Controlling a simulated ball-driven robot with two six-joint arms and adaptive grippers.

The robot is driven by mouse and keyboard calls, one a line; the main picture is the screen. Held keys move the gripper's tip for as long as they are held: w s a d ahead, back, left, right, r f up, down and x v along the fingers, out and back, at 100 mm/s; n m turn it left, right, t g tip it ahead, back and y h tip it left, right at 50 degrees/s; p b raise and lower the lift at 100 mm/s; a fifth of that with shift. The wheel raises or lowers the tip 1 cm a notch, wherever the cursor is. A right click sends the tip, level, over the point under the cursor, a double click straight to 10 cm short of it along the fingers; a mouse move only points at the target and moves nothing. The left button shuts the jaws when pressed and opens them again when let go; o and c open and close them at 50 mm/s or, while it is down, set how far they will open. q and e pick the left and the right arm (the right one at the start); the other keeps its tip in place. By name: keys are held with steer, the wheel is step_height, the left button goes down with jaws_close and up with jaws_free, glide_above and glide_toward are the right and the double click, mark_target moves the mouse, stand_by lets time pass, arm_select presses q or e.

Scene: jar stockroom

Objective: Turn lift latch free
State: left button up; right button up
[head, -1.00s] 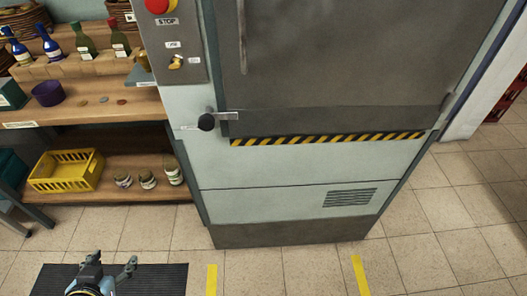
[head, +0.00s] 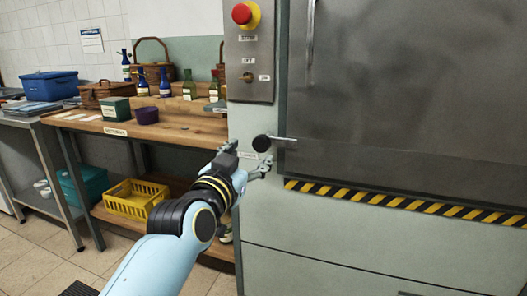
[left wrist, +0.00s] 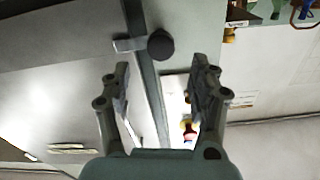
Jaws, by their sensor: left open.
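The lift latch (head: 263,143) is a round black knob with a short metal bar lying roughly level toward the grey lift door (head: 400,90). It sits at the door's lower left edge, above a small label. My left gripper (head: 250,161) is open and empty, just left of and below the knob in the head view. In the left wrist view the latch knob (left wrist: 161,45) shows beyond the two spread fingertips of my left gripper (left wrist: 161,72), apart from them. My right gripper is in neither view.
A control panel (head: 250,50) with a red stop button (head: 242,14) and a small switch (head: 248,76) is above the latch. A wooden shelf (head: 180,124) with bottles and a yellow crate (head: 135,199) stands left. A yellow-black stripe (head: 400,201) runs along the door's bottom.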

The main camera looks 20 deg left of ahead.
mark_target(260, 146)
arm_select(q)
steer(key=w, duration=0.7)
steer(key=shift+w+f+b, duration=0.1)
steer(key=shift+w+b, duration=0.2)
jaws_close()
